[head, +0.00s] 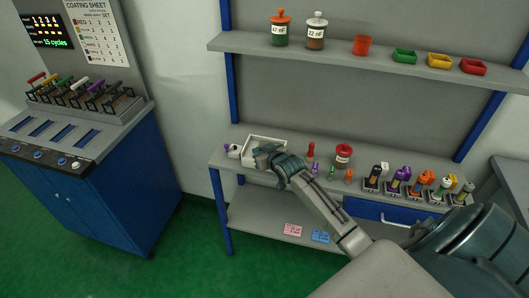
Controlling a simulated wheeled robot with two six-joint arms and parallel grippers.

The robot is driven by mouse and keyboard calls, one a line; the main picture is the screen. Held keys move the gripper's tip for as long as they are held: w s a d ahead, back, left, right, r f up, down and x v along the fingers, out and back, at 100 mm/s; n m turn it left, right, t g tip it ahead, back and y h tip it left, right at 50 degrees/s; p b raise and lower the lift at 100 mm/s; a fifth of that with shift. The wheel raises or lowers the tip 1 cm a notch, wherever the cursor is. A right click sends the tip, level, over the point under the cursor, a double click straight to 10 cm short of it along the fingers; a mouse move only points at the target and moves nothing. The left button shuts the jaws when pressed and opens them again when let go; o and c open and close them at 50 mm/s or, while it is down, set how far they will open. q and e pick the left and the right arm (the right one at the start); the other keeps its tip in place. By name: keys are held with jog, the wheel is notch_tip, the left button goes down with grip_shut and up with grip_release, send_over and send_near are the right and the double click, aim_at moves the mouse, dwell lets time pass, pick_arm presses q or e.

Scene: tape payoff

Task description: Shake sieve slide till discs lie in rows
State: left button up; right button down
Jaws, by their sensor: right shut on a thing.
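A white, shallow, box-like frame (250,141), which looks like the sieve slide, sits at the left end of the bench shelf. My right gripper (267,154) is at its front right part, shut, with the fingers partly hidden by the wrist. What it grips looks like part of this frame, but the contact is hidden. The discs and any rows are too small or hidden to make out. My left gripper is not in view.
The bench shelf (217,161) also holds a small purple-topped part (228,148), a red-lidded jar (343,155) and several coloured-handled tools in dark stands at the right. The upper shelf (335,54) carries jars and bins. A blue cabinet (120,185) stands left.

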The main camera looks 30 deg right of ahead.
jog(key=shift+w+a, duration=0.45)
jog(key=shift+w, duration=0.15)
jog(key=c, duration=1.3)
grip_release()
jog(key=shift+c, duration=0.2)
jog(key=d+b+v, duration=0.1)
jog(key=b+v, duration=0.1)
jog(key=v, duration=0.9)
jog(key=shift+a, duration=0.45)
jog(key=shift+f, duration=0.1)
